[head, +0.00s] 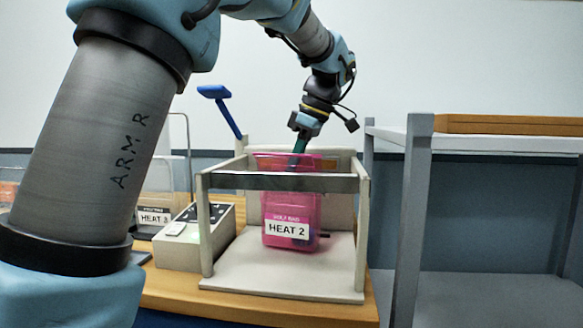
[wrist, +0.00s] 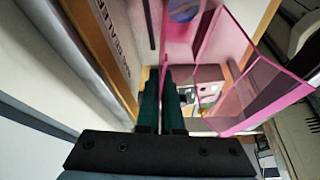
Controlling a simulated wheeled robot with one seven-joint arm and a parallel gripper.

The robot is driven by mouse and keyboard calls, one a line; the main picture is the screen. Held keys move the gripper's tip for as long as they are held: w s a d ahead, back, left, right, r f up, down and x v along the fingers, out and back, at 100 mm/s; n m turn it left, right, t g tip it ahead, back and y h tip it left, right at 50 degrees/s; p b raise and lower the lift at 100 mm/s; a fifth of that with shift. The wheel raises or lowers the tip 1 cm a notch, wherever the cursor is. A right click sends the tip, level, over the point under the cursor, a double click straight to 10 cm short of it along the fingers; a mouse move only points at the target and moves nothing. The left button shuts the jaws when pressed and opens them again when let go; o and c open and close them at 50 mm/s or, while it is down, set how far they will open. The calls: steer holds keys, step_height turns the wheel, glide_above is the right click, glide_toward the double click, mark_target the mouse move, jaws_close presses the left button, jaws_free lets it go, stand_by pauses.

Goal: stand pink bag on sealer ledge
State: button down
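The pink bag (head: 290,205) is translucent, with a white "HEAT 2" label. It is upright inside the cream sealer frame, behind the grey front bar (head: 280,182), which crosses its upper part. Its base is over the sealer ledge (head: 270,278); I cannot tell whether it touches. My gripper (head: 300,144) reaches down from above to the bag's top edge. In the wrist view, the teal fingers (wrist: 162,98) are close together, with pink bag wall (wrist: 235,60) rising beyond and to the right. They appear shut on the bag's rim.
A control box (head: 195,235) stands left of the frame, with a blue lever (head: 220,108) behind it. A "HEAT 3" label (head: 154,217) shows farther left. A grey shelf rack (head: 412,200) stands close on the right, with a wooden tray (head: 500,124) on top.

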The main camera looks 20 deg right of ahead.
steer(key=shift+f+b, duration=0.3)
steer(key=shift+f, duration=0.3)
stand_by(0.8)
steer(key=c, duration=1)
jaws_free()
steer(key=shift+r, duration=0.1)
step_height(320, 180, up, 12)
steer(key=p, duration=1)
steer(key=shift+p, duration=0.3)
